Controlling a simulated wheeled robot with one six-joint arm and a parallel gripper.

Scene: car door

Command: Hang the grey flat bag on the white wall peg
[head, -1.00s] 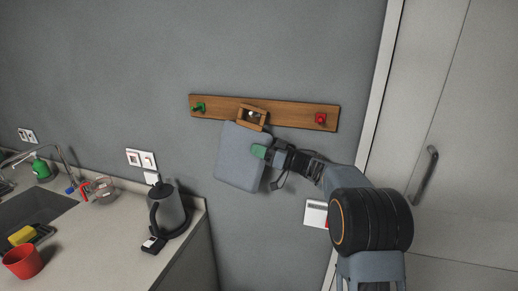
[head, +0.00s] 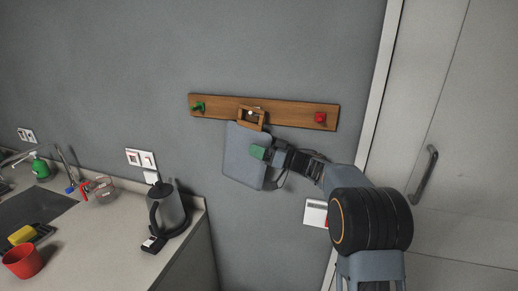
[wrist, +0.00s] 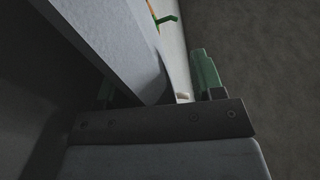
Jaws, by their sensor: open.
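The grey flat bag (head: 246,158) is at the wall rack with its brown, frame-shaped handle (head: 241,116) at the top. The white peg (head: 250,113) shows inside the handle opening, and the bag hangs below it, slightly tilted. My gripper (head: 259,152) is open at the bag's right side. In the wrist view the bag (wrist: 105,40) reaches down between the spread green fingers of my gripper (wrist: 155,88). The left finger is partly hidden by the bag. Whether either finger touches it I cannot tell.
The wooden rack (head: 290,113) also carries a green peg (head: 198,107) at left and a red peg (head: 320,118) at right. A counter (head: 110,230) with a kettle (head: 168,210) stands lower left. A door (head: 460,150) is at right.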

